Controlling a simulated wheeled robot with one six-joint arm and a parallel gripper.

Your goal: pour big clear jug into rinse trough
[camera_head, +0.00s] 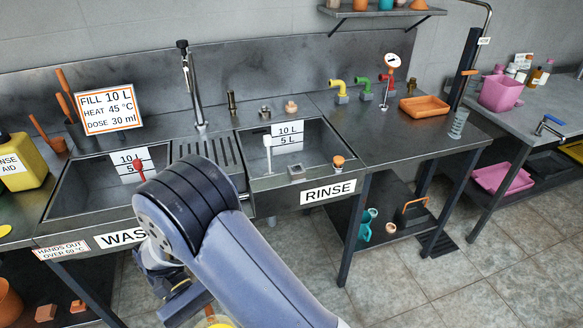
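The rinse trough (262,198) is the right-hand steel basin, with a RINSE label on its front and 10 L and 5 L marks on its back wall. I see no water in it for certain. My gripper (185,305) is low in front of the sinks, below the front edge. My own arm covers much of it, so its fingers and anything in them are unclear. I cannot make out a big clear jug. A small clear ribbed cylinder (459,123) stands on the right end of the counter.
The wash trough (70,190) lies left of the rinse trough, with a drainboard and tall tap (193,85) between. A signboard (107,109) stands behind the wash trough. An orange tray (425,106) sits on the right counter. Floor is free at the right front.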

